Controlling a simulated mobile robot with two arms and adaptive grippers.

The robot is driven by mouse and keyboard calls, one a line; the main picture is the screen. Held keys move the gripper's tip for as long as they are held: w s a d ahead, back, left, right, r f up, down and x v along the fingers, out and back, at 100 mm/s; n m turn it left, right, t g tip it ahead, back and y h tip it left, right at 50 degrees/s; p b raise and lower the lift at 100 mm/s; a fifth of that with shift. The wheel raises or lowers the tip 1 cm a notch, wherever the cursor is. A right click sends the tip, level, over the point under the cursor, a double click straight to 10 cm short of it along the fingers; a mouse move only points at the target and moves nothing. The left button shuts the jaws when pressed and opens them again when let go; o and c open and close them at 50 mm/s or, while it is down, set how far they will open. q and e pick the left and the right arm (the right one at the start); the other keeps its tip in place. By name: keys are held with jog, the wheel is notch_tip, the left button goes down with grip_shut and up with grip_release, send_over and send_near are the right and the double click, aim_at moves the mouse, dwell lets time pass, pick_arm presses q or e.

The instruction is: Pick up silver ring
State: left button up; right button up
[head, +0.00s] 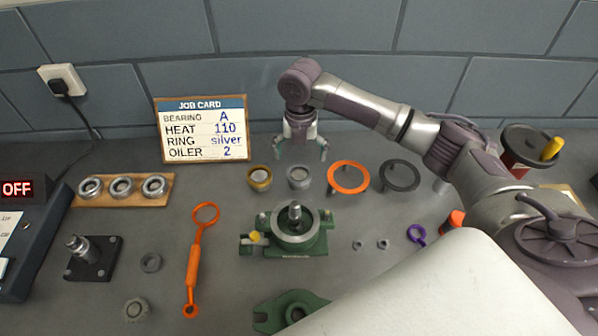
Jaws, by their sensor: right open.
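A round silver-grey, cup-like piece (299,178), which appears to be the silver ring, stands on the grey bench just right of a similar gold piece (259,178). My right gripper (301,155) points down at the back of the bench, with its fingers spread and nothing between them. In the picture it is just above the silver piece; the exact height gap is hard to tell. My left gripper is not in view.
An orange ring (348,177) and a dark ring (400,175) lie to the right. A green fixture (290,243) stands in front. The job card (203,130) stands behind on the left and reads ring silver. An orange tool (193,265) lies front left.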

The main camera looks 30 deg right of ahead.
aim_at(299, 175)
jog(key=shift+w+a+f, duration=0.1)
jog(key=shift+f, duration=0.5)
notch_tip(299, 175, down, 4)
jog(key=shift+f+p, duration=0.2)
jog(key=shift+p, duration=0.75)
jog(key=shift+f, duration=0.2)
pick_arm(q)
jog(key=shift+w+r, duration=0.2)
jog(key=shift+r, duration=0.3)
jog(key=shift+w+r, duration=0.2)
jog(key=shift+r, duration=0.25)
pick_arm(e)
jog(key=c, duration=1.3)
jog(key=shift+r, duration=0.1)
jog(key=shift+c, duration=0.2)
